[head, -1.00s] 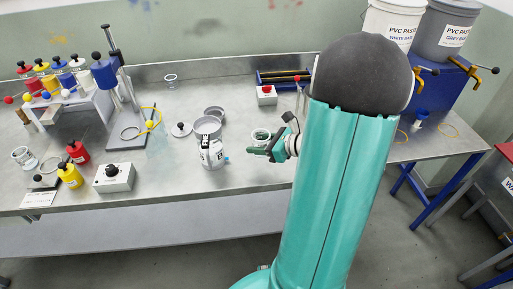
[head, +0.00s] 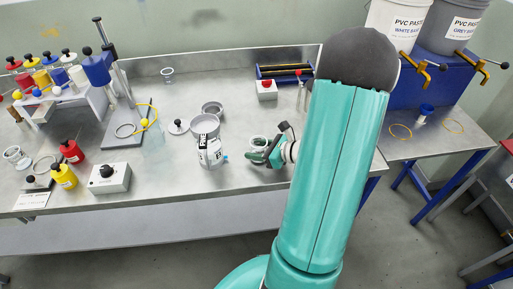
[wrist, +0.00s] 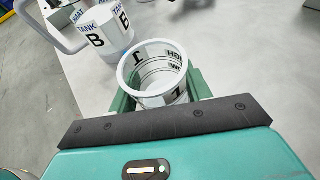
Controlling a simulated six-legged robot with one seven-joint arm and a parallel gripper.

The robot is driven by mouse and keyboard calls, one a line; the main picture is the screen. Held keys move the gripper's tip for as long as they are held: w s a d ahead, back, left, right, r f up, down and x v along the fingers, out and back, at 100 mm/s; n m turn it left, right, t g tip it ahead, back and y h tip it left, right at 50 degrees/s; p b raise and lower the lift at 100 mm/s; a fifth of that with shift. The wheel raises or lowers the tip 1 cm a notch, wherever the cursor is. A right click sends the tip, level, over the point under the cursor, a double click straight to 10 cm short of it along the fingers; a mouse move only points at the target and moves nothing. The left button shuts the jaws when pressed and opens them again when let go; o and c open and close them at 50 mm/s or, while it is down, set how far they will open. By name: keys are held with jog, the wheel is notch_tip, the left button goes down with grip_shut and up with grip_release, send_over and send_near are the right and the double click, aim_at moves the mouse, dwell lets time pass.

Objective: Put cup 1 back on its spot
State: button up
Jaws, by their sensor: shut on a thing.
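Cup 1, a clear-walled cup with a white rim and a label with a black "1" (wrist: 152,66), sits between the green fingers of my gripper (wrist: 158,98) in the wrist view. In the head view my gripper (head: 270,152) is shut on the same cup (head: 258,142), over the right part of the steel bench. The cup looks roughly upright, with its mouth open towards the wrist camera. I cannot tell whether its base touches the bench. I cannot make out which mark is its spot.
A white tank B jug (head: 210,152) stands just left of the cup, with grey bowls (head: 206,125) behind it. A red-button box (head: 266,88) is farther back. A side table (head: 425,155) with yellow rings (head: 401,131) is on the right.

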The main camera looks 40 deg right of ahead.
jog(key=shift+s+f, duration=0.1)
jog(key=shift+f, duration=0.15)
jog(key=shift+f, duration=0.1)
jog(key=o, duration=0.9)
jog(key=shift+o, duration=0.2)
